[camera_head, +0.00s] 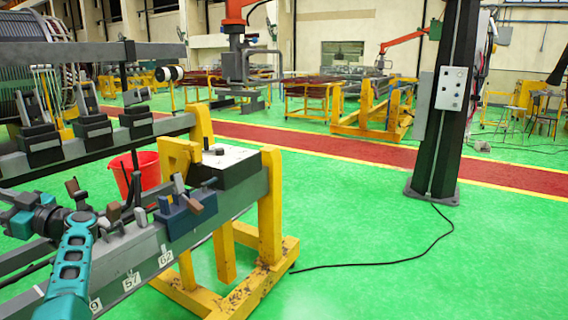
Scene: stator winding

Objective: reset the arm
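A teal arm link (72,268) with oval holes rises from the lower left of the head view. It meets dark joints and smaller teal parts (22,218) at the left edge. I take it to be my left arm. No gripper fingers can be made out on it, and nothing is seen held. My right arm and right gripper are not in the view. The link overlaps the near end of a grey numbered beam (128,262) in the picture; I cannot tell whether they touch.
The beam carries clamps and a blue block (186,215), on a yellow stand (270,200). A second clamp-bearing beam (75,145) and a red bucket (148,170) are behind. A dark column (440,120) stands right, its cable (380,262) on the floor. Green floor at lower right is clear.

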